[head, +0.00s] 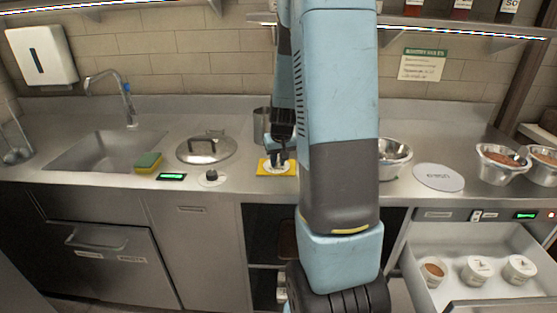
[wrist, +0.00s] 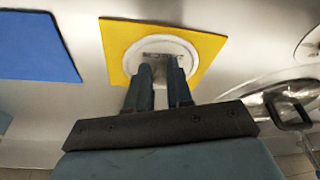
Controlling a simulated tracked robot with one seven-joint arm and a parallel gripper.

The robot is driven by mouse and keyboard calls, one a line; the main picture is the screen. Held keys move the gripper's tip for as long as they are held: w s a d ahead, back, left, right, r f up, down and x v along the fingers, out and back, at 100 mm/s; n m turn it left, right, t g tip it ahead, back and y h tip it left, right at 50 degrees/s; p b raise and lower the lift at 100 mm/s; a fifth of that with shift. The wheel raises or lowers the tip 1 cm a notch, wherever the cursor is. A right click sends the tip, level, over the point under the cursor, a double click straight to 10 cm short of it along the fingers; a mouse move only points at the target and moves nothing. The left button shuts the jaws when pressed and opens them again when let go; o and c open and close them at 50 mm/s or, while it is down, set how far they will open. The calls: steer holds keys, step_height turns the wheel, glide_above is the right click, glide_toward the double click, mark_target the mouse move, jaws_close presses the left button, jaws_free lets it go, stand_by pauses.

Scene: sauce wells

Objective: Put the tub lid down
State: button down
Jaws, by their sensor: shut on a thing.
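My gripper is shut on the lid's grip, and the fingers hide part of the lid.
A steel pan lid (head: 206,147) lies left of the mat. A metal pot (head: 261,122) stands behind. A blue mat (wrist: 36,47) shows in the wrist view. Steel bowls (head: 393,160) stand to the right. An open drawer (head: 424,297) holds an uncovered tub (head: 433,273) and lidded tubs (head: 478,269).

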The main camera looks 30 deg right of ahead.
steer(key=c, duration=1)
jaws_free()
steer(key=d+v, duration=0.1)
steer(key=v, duration=1.1)
steer(key=s+a+r+n, duration=0.1)
steer(key=s+a+r, duration=0.3)
steer(key=s+a, duration=0.2)
steer(key=s+a+r+n+t, duration=0.1)
steer(key=s+a+r, duration=0.3)
steer(key=s+a, duration=0.2)
steer(key=s+a+r+t, duration=0.1)
steer(key=s+a+r, duration=0.3)
steer(key=s, duration=0.5)
steer(key=shift+s+a+n+y, duration=0.15)
steer(key=shift+a+n+y, duration=0.25)
steer(key=shift+a, duration=0.75)
